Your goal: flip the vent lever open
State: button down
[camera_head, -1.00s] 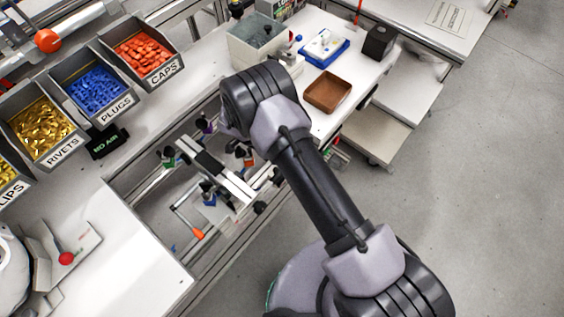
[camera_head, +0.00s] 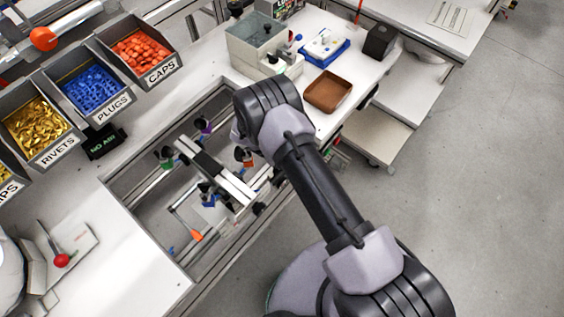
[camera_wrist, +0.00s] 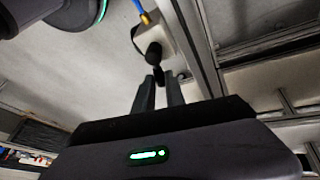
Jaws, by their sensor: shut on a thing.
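In the wrist view a black lever with a rounded knob (camera_wrist: 153,54) stands out from a pale valve block (camera_wrist: 152,36). A brass fitting and a blue hose join the block at its top. My gripper (camera_wrist: 160,78) has its two dark fingers close together on the narrow end of the black lever, just below the knob. The fingers hide part of the lever, so its exact angle is hard to tell. In the head view my own arm hides the gripper, and I cannot make out the lever there.
A metal rail (camera_wrist: 194,45) runs close beside the valve block. In the head view an open frame with clamps (camera_head: 215,180) lies in the bench. A "NO AIR" sign (camera_head: 104,142), parts bins (camera_head: 97,90) and a brown tray (camera_head: 328,91) stand around it.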

jog(key=shift+w+a+n+t+b, duration=0.2)
jog(key=shift+n+t+b, duration=0.2)
jog(key=shift+n+b, duration=0.6)
jog(key=c, duration=1.4)
grip_release()
jog(key=p+v, duration=0.3)
jog(key=v, duration=1.4)
jog(key=shift+r, duration=0.3)
jog(key=shift+d, duration=0.1)
